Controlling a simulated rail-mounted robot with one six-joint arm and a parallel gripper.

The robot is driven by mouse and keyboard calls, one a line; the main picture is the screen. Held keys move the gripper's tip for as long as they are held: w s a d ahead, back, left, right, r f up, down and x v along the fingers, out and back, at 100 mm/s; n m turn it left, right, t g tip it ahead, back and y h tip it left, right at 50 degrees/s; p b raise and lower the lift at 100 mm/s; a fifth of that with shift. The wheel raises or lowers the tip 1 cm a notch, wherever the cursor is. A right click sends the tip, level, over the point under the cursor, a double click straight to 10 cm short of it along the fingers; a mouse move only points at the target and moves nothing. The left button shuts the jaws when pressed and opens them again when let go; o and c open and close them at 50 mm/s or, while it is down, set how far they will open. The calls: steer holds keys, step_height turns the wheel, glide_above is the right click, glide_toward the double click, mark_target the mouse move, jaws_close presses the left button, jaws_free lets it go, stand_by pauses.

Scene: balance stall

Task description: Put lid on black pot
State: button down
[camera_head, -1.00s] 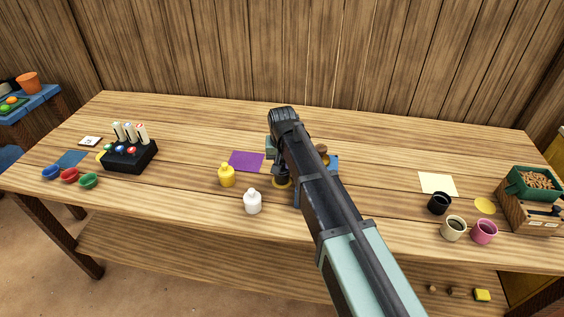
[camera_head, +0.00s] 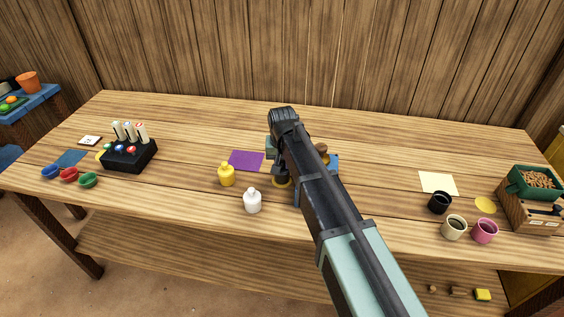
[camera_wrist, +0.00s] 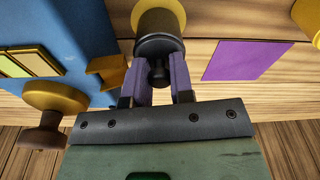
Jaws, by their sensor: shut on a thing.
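My gripper (camera_wrist: 163,88) has its purple fingers shut around the dark knob (camera_wrist: 158,73) of a dark lid. The lid (camera_wrist: 158,47) lines up with a dark, round pot-like body (camera_wrist: 155,22) beyond it. I cannot tell whether the lid is fully seated on it. That body is by a yellow round piece (camera_wrist: 172,7), which also shows below my gripper in the head view (camera_head: 283,184). My arm hides most of this spot in the head view. A separate open black cup (camera_head: 439,203) stands on the right of the table.
A blue stand (camera_wrist: 60,45) with a brown knobbed piece (camera_wrist: 55,97) is close beside my gripper. A purple mat (camera_head: 246,160) lies on its other side.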

steer(key=c, duration=0.9)
jaws_free()
steer(key=shift+a, duration=0.1)
